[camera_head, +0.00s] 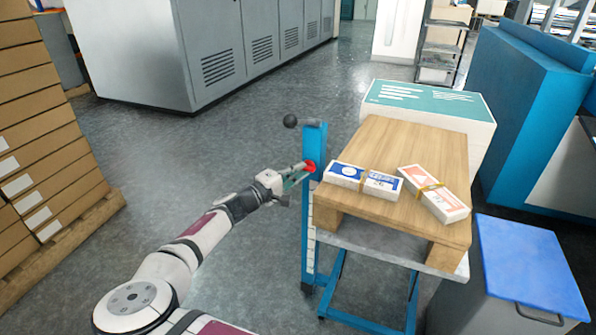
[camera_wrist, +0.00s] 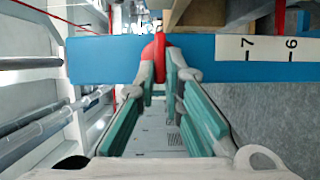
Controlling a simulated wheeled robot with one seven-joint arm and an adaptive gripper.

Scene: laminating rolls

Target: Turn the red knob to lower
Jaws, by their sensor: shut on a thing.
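The red knob (camera_head: 309,166) sits on the upper part of a blue upright post (camera_head: 314,140) at the side of a stand. In the wrist view the red knob (camera_wrist: 154,52) lies between my fingertips, in front of the blue post (camera_wrist: 110,60). My gripper (camera_head: 297,177) reaches the knob from the left and is shut on it; in the wrist view both fingers (camera_wrist: 160,75) touch its sides. The knob's lower part is partly hidden by the fingertips. A white scale (camera_wrist: 265,48) on the post shows the numbers 7 and 6.
A wooden board (camera_head: 400,145) on the stand holds two banded packs (camera_head: 362,180), (camera_head: 434,193). A black ball handle (camera_head: 290,121) sticks out near the post top. A blue-lidded bin (camera_head: 530,265) stands right. Stacked boxes (camera_head: 40,130) stand left. The floor between is clear.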

